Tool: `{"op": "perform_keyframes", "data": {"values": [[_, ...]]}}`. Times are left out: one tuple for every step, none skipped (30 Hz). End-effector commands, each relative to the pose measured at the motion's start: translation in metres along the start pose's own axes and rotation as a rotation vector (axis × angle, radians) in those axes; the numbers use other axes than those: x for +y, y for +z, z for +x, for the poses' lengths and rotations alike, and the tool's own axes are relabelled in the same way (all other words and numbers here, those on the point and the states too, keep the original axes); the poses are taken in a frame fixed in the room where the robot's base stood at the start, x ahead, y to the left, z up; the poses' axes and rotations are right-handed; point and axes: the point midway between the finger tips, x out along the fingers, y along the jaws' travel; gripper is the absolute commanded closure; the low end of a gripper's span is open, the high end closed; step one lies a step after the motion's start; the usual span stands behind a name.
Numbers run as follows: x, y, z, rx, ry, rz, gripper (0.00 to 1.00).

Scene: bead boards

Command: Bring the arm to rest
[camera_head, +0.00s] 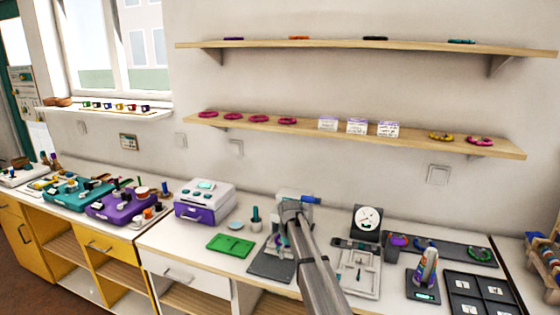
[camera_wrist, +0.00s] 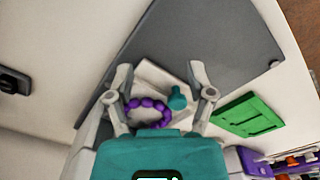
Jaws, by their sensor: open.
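My gripper (camera_wrist: 160,97) is open, its two grey fingers spread apart in the wrist view. A purple bead ring (camera_wrist: 148,111) and a small teal peg-like piece (camera_wrist: 178,98) show between the fingers, on or by a pale block; I cannot tell how far below the fingers they are. My grey arm (camera_head: 322,272) reaches over the counter in the head view and hides part of what lies beneath it. A dark grey board (camera_head: 268,266) lies on the counter below the arm, and it also fills the top of the wrist view (camera_wrist: 205,45).
A green tray (camera_head: 231,244) and a purple-and-white machine (camera_head: 205,201) stand left of the arm. A white tray (camera_head: 359,284), a dial scale (camera_head: 367,219), a bottle (camera_head: 427,267) and a dark compartment tray (camera_head: 480,292) stand right. Two wall shelves (camera_head: 365,47) (camera_head: 350,133) hang above.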

Motion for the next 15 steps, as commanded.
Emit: {"op": "perform_keyframes", "data": {"values": [[0.002,0.028,-0.005,0.0,0.0,0.019,0.31],[0.004,0.04,-0.007,0.0,0.0,0.032,0.31],[0.007,0.056,-0.009,0.0,0.0,0.049,0.31],[0.009,0.069,-0.011,0.0,0.0,0.061,0.31],[0.01,0.081,-0.013,0.0,0.0,0.074,0.31],[0.012,0.099,-0.015,0.0,0.0,0.093,0.31],[0.014,0.112,-0.017,0.0,0.0,0.107,0.31],[0.015,0.125,-0.019,0.0,0.0,0.12,0.31],[0.016,0.142,-0.021,0.0,0.0,0.139,0.31],[0.017,0.156,-0.023,0.0,0.0,0.153,0.31],[0.018,0.169,-0.025,0.0,0.0,0.168,0.31],[0.019,0.187,-0.028,-0.001,0.0,0.186,0.31],[0.019,0.2,-0.029,-0.001,0.0,0.201,0.31],[0.019,0.214,-0.031,-0.001,0.0,0.215,0.31],[0.019,0.231,-0.034,-0.001,0.0,0.234,0.31]]}}
